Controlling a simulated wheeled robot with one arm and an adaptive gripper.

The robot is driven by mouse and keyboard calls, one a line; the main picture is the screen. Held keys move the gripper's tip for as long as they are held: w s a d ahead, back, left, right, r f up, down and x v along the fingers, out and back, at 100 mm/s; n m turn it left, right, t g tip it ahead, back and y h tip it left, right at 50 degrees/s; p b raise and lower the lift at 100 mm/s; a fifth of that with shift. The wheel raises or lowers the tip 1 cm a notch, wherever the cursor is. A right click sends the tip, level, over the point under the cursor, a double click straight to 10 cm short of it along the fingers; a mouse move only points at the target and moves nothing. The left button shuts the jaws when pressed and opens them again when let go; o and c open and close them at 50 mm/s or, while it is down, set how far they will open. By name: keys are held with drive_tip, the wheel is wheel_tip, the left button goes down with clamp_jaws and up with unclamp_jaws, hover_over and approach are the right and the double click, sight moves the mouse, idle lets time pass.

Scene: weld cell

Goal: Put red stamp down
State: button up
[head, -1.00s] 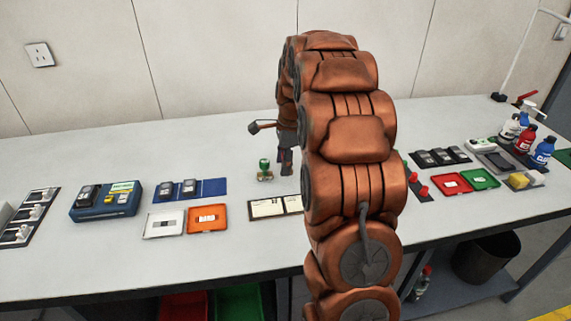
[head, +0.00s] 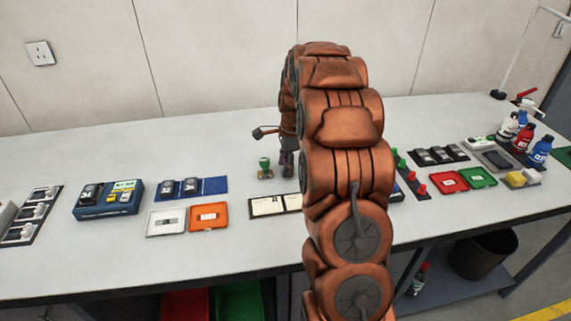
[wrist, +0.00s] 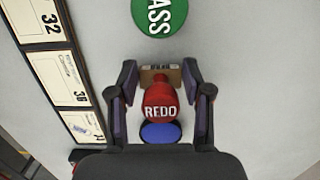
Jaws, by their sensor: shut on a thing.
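The red stamp (wrist: 160,98), with REDO on its top, is between the two fingers of my gripper (wrist: 161,84) in the wrist view. My gripper is shut on it. A tan base edge (wrist: 160,73) shows beyond the red knob; whether it touches the bench cannot be told. In the head view, my gripper (head: 288,162) is partly hidden behind my arm, low over the bench, and the red stamp is not seen there. A green stamp marked PASS (wrist: 159,14) stands just beyond the fingers, also seen in the head view (head: 265,166).
A blue oval (wrist: 160,133) shows between the fingers, near the red stamp. Numbered cards on a dark strip (wrist: 62,82) lie to the left; the strip also shows in the head view (head: 268,207). Bare bench (wrist: 250,75) is at the right of the wrist view.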

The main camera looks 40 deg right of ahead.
drive_tip(key=shift+f, duration=0.1)
drive_tip(key=o, duration=0.9)
drive_tip(key=r, duration=0.4)
drive_tip(key=d+r+b, duration=0.1)
drive_tip(key=r, duration=0.3)
drive_tip(key=r+b, duration=0.1)
drive_tip(key=r, duration=0.3)
drive_tip(key=shift+s+d+r, duration=0.1)
drive_tip(key=shift+s+d, duration=0.1)
drive_tip(key=shift+s, duration=0.15)
